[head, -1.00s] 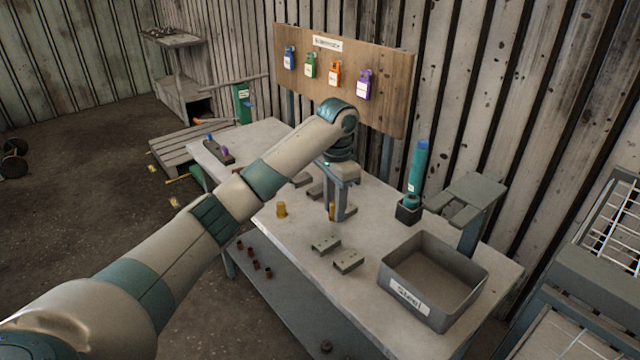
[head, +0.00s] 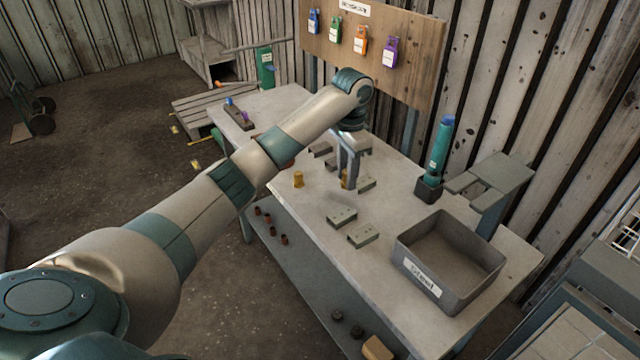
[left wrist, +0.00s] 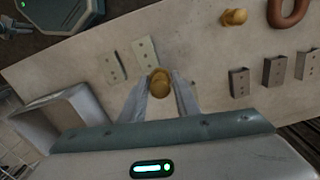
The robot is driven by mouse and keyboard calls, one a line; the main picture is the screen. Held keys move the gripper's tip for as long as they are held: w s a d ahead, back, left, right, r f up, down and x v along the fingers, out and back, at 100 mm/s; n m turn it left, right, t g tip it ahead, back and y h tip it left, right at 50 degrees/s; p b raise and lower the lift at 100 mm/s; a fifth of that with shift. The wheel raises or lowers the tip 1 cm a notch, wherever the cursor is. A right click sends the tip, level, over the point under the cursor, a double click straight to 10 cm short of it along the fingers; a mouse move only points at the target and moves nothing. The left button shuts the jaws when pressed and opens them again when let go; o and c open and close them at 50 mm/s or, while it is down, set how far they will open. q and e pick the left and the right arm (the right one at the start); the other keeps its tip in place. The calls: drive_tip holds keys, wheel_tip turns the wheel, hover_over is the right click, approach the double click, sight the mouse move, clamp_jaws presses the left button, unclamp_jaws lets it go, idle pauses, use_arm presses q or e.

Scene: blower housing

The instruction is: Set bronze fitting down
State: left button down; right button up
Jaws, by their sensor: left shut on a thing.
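My left gripper (head: 347,182) points down over the middle of the worktable (head: 300,215), its fingertips close to the top. It is shut on a bronze fitting (left wrist: 158,82), which shows between the fingers in the left wrist view. In the head view the fingers mostly cover this fitting, and I cannot tell whether it touches the table. A second bronze fitting (head: 298,179) stands free on the table, left of the gripper. It also shows at the top of the left wrist view (left wrist: 234,17). My right gripper is not in view.
Pale drilled plates (head: 342,217) lie in front of the gripper. Dark brackets (head: 320,149) lie behind it. A grey bin labelled Steel (head: 438,285) stands at the right, with a teal bottle (head: 440,150) in a holder behind it. The table's front left is bare.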

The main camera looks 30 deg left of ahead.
use_arm(q)
drive_tip(key=a+f+p, duration=0.1)
drive_tip(key=a, duration=0.2)
drive_tip(key=a+f, duration=0.2)
drive_tip(key=a+f+p, duration=0.1)
drive_tip(key=a+f, duration=0.1)
drive_tip(key=a, duration=0.1)
drive_tip(key=shift+s+a+p, duration=0.3)
drive_tip(key=shift+a, duration=0.05)
drive_tip(key=shift+f+p, duration=0.4)
drive_tip(key=shift+f, duration=0.2)
wheel_tip(320, 180, down, 2)
drive_tip(key=shift+f+p, duration=0.1)
drive_tip(key=shift+p, duration=0.35)
drive_tip(key=shift+f, duration=0.3)
drive_tip(key=c, duration=1.4)
unclamp_jaws()
drive_tip(key=shift+f, duration=0.15)
drive_tip(key=shift+o, duration=0.2)
